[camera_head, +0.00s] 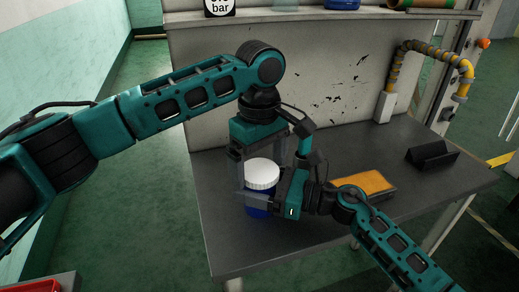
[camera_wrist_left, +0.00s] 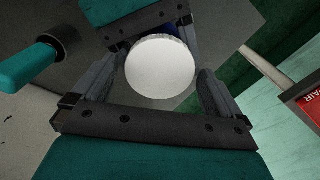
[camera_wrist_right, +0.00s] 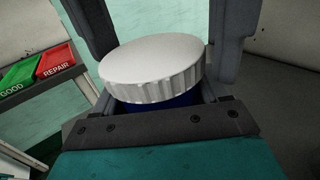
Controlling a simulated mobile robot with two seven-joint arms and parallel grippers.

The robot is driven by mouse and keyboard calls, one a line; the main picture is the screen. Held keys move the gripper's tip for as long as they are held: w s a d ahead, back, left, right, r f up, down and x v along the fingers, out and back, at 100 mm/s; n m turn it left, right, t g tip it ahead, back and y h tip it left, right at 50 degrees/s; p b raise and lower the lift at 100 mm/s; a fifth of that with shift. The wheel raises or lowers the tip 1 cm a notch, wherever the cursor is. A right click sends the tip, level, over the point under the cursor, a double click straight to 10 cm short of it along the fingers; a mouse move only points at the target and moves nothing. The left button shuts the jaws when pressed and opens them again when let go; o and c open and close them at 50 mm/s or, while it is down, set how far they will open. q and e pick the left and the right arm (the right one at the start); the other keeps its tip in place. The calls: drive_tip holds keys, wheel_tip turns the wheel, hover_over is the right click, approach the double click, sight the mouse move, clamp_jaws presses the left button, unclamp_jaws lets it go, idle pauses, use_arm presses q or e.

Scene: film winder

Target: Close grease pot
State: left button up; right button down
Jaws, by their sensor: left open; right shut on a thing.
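The grease pot is a blue jar (camera_head: 257,212) with a ribbed white lid (camera_head: 262,174) on top. The lid also shows in the right wrist view (camera_wrist_right: 152,70), with a strip of the blue jar (camera_wrist_right: 155,106) under it; I cannot tell whether it is screwed tight. My right gripper (camera_head: 258,200) is shut around the blue jar, below the lid. My left gripper (camera_head: 262,165) points down from above and is open, its fingers either side of the lid. In the left wrist view the round lid (camera_wrist_left: 160,67) lies between the open fingers, with gaps showing.
The pot is over the dark grey table (camera_head: 230,255). An orange-topped block (camera_head: 365,184) and a black holder (camera_head: 432,155) are to the right. A pale panel (camera_head: 310,80) rises behind. Green and red bins (camera_wrist_right: 40,68) show in the right wrist view.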

use_arm(q)
drive_tip(key=shift+f, duration=0.1)
drive_tip(key=shift+c, duration=0.4)
drive_tip(key=c, duration=0.9)
drive_tip(key=o, duration=1)
drive_tip(key=shift+r, duration=2.3)
wheel_tip(320, 180, up, 4)
drive_tip(key=shift+f, duration=0.25)
